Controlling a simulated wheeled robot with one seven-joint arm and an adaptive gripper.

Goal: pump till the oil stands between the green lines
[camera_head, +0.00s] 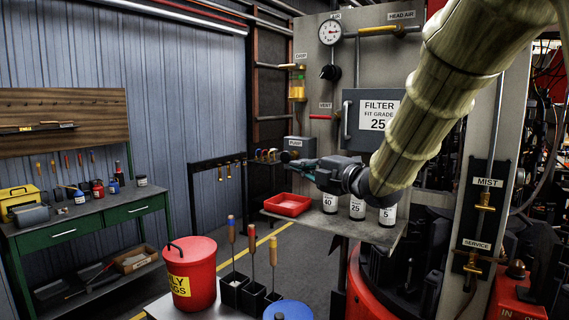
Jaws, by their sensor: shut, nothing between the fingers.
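A clear oil glass (297,88) with amber oil hangs at the left edge of the grey panel, under a small label that seems to read DRIP. A green band shows near its top; the exact oil level against the green lines is too small to tell. Below it is a grey box (299,143) labelled what looks like PUSH, with a dark knob (287,156) at its lower left. My gripper (294,163) is shut and empty, pointing left just below the box and close to the knob. I cannot tell whether it touches the knob.
A shelf (385,238) under my gripper holds a red tray (287,205) and several labelled bottles. A filter box (370,119) and a gauge (330,32) are on the panel. A red bucket (190,275) and upright tools stand in front.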

